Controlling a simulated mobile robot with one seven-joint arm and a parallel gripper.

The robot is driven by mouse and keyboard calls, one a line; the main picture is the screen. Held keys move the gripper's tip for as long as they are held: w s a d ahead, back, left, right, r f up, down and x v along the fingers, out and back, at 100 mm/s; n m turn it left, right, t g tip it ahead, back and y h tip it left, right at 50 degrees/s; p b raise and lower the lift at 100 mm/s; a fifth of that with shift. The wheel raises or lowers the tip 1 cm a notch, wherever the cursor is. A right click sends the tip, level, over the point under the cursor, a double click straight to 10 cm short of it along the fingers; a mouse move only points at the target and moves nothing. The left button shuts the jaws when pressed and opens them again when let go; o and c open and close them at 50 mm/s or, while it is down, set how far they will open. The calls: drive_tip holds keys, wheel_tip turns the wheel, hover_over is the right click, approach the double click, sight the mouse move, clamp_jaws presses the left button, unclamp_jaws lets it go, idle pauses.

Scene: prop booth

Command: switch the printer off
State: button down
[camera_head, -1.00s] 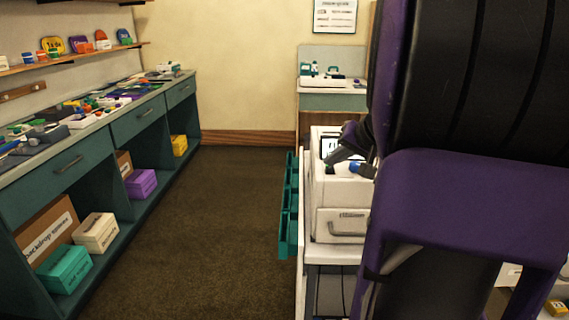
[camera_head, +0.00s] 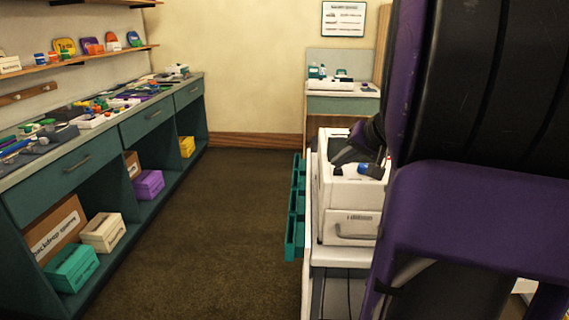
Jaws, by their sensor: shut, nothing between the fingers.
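The printer (camera_head: 350,200) is a white box-shaped machine on a white stand, right of the middle. Its sloped top carries a screen (camera_head: 335,147), which is dark, and a blue part (camera_head: 363,169) near its front edge. A drawer-like front with a handle faces me. My purple and black arm hides the printer's right side.
Teal trays (camera_head: 295,210) hang on the stand's left side. A long teal counter (camera_head: 90,165) with small props and boxes runs along the left wall. The brown floor (camera_head: 215,220) between is clear. Another teal desk (camera_head: 342,100) stands at the back.

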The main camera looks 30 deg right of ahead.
wheel_tip(320, 180, up, 6)
drive_tip(key=p, duration=0.3)
idle(0.4)
